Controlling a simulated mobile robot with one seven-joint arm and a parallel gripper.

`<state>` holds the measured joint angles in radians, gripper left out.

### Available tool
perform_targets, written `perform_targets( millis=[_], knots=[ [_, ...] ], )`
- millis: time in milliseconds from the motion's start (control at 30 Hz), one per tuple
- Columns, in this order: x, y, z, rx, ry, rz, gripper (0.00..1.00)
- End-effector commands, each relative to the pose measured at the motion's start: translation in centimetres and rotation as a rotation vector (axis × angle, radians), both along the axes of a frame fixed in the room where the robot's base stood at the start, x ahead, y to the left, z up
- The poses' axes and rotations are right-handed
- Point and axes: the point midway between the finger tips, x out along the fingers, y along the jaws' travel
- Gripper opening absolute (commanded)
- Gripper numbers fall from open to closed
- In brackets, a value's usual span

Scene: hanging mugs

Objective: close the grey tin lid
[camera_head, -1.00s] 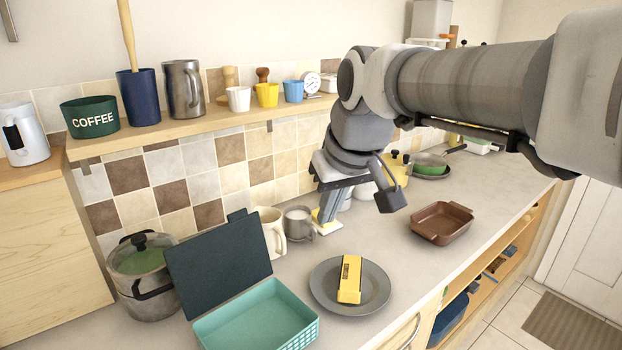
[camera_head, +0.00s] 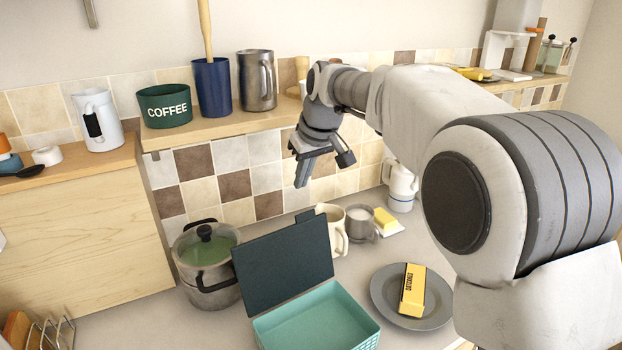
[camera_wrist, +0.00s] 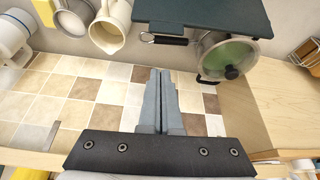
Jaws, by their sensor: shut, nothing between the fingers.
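The tin is an open teal box (camera_head: 318,318) on the counter, low in the head view. Its dark grey lid (camera_head: 283,268) stands up and leans back at the tin's rear edge, so the tin is open and its inside looks empty. In the wrist view the lid (camera_wrist: 205,14) shows at the top edge. My gripper (camera_head: 302,183) is shut and empty. It is in the air above and behind the lid, in front of the tiled wall, and touches nothing that I can see. Its two fingers (camera_wrist: 160,74) are together in the wrist view.
A steel pot with a glass lid (camera_head: 206,268) stands left of the tin. A cream jug (camera_head: 333,228) and a grey mug (camera_head: 361,224) stand behind it. A plate (camera_head: 436,316) with a yellow packet (camera_head: 412,290) lies to the right. A shelf (camera_head: 225,125) runs along the wall.

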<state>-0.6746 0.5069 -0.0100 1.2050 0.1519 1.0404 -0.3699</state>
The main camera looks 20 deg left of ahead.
Motion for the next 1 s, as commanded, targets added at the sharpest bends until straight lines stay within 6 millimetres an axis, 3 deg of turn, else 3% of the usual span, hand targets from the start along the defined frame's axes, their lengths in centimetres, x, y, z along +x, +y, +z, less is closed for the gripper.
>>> perform_targets(
  millis=[333, 700, 1000],
  knots=[
    [1.7, 2.5, -7.1, -0.004, 0.003, 0.000, 0.00],
    [-0.2, -0.4, -6.1, 0.000, 0.000, -0.002, 0.00],
    [-0.4, -0.8, -6.0, 0.000, 0.000, -0.001, 0.00]
  ],
)
